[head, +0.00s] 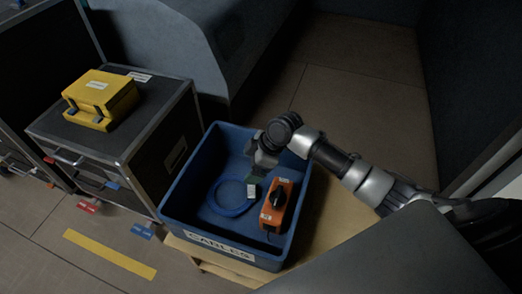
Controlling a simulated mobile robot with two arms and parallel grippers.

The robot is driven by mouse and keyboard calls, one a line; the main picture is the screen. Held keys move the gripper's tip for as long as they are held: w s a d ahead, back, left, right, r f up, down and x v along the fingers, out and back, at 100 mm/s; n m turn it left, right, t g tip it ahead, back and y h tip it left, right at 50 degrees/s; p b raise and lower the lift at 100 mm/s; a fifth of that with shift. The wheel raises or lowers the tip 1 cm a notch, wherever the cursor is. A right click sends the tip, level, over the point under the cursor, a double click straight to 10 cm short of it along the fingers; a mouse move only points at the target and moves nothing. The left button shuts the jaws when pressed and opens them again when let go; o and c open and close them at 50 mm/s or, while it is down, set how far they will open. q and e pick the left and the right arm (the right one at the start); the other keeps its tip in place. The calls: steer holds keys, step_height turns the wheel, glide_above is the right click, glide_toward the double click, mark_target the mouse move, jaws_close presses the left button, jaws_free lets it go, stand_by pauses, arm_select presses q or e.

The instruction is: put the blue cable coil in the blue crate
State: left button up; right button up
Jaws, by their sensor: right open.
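The blue cable coil (230,208) lies flat on the floor of the blue crate (172,205), in its left front part. A small pale tag shows at its right edge. The crate carries a label reading CABLES on its front wall. My right gripper (258,174) reaches into the crate from the right, just above and behind the coil. It is open and appears to hold nothing; its fingertips are partly dark and hard to make out. My left gripper is not in view.
An orange device (279,201) with a black knob lies in the crate, right of the coil. The crate stands on a light wooden surface (325,215). A black case (150,132) with a yellow box (100,97) on top stands at left. Brown floor is clear behind.

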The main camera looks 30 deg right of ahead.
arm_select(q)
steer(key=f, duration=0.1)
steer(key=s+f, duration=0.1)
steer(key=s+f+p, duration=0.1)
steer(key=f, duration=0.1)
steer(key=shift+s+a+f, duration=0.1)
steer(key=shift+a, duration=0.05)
arm_select(e)
steer(key=v, duration=0.7)
steer(key=shift+r, duration=0.2)
